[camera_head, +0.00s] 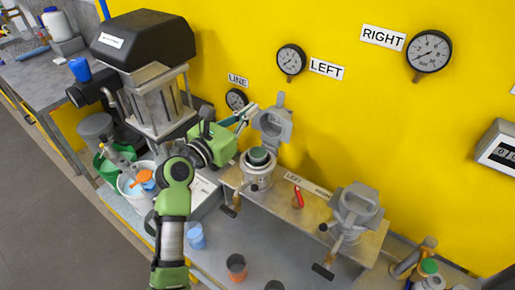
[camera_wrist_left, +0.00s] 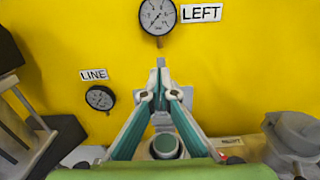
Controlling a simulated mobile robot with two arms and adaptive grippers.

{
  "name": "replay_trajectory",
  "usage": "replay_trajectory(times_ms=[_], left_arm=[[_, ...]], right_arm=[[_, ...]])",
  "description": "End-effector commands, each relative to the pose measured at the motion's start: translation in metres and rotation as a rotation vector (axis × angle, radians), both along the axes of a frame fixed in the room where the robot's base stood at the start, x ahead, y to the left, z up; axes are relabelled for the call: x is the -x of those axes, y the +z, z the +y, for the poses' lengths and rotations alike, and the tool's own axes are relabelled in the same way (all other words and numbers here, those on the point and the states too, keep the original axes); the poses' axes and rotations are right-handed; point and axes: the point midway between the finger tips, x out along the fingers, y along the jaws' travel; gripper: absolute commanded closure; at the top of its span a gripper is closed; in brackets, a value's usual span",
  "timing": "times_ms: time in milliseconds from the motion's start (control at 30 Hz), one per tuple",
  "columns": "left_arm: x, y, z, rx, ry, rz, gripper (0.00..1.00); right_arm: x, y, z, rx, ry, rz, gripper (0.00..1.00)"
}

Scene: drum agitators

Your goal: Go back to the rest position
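My left gripper (camera_head: 251,108) reaches in from the left on a green arm, beside the raised grey lid (camera_head: 273,124) of the left drum unit. In the left wrist view its teal fingers (camera_wrist_left: 161,84) lean together and the tips look closed, with nothing clearly held between them. The lid stands behind the fingers there, partly hidden. Below it, the left drum unit (camera_head: 257,172) shows a dark green round top. My right gripper is not in view.
A second grey unit (camera_head: 355,212) stands to the right on the metal bench (camera_head: 318,213), with a red-handled part (camera_head: 298,198) between. Cups, a white bucket and a black-topped machine (camera_head: 143,42) crowd the left. The yellow wall (camera_head: 240,45) with gauges is close behind.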

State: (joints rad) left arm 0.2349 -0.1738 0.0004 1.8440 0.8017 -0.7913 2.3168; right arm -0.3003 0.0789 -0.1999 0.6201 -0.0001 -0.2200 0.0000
Motion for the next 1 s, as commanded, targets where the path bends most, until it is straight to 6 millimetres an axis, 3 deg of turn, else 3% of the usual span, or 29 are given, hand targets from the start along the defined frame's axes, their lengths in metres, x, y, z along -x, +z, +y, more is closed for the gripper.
replay_trajectory(times_ms=[267,400,567,1000], left_arm=[[0.0,0.0,0.0,-0.002,0.0,0.0,1.0],[0.006,-0.011,0.001,-0.072,-0.003,-0.012,1.0],[0.028,-0.049,0.007,-0.329,-0.03,-0.059,1.0],[0.126,-0.164,0.04,-1.203,-0.304,-0.238,1.0]], right_arm=[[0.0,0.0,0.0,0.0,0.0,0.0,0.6],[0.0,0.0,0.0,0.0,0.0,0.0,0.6],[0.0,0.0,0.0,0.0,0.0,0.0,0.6],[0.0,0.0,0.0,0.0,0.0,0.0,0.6]])
